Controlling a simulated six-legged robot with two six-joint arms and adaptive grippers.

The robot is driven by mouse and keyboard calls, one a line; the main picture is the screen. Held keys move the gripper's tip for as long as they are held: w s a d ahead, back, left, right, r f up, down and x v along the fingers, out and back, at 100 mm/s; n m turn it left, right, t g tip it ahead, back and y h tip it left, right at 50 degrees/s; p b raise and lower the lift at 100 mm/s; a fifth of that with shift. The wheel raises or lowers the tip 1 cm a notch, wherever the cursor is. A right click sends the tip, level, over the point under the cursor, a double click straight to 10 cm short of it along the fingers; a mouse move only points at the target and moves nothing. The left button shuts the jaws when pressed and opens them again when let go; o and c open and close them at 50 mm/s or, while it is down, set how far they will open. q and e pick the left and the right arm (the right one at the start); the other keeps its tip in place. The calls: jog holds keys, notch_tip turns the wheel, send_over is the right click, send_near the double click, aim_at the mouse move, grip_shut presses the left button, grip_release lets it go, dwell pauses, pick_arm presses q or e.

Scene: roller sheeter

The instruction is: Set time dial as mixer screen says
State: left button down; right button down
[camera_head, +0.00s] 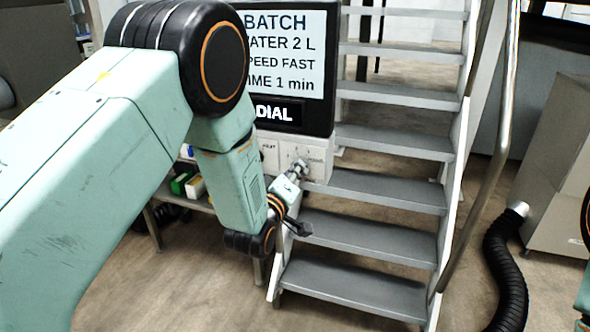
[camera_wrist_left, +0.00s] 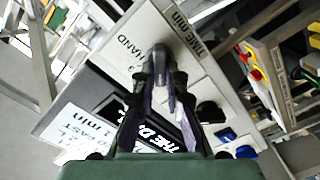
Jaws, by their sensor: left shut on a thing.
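The mixer screen (camera_head: 290,55) reads "BATCH", "WATER 2 L", "SPEED FAST" and "TIME 1 min", with the left edge of the text hidden behind my left arm. A black strip below it shows "DIAL". Under the screen is a white control panel (camera_head: 317,152). My left gripper (camera_head: 301,166) reaches the panel's right part. In the left wrist view my left gripper (camera_wrist_left: 160,68) is shut on the time dial (camera_wrist_left: 159,50), beside the printed words "TIME MIN" and "HAND". The fingers hide most of the dial, so its setting cannot be read. My right gripper is out of view.
Grey metal stairs (camera_head: 385,190) with a handrail (camera_head: 500,110) stand right beside the panel. A black hose (camera_head: 507,265) lies at the right. In the left wrist view a black knob (camera_wrist_left: 210,111) and a blue control (camera_wrist_left: 226,135) sit on the panel near the fingers.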

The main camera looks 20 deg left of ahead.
pick_arm(q)
jog(key=shift+a+n, duration=0.1)
jog(key=shift+n, duration=1.6)
jog(key=c, duration=1.4)
grip_release()
jog(key=shift+a, duration=0.1)
jog(key=s, duration=1.2)
jog(key=shift+a, duration=0.1)
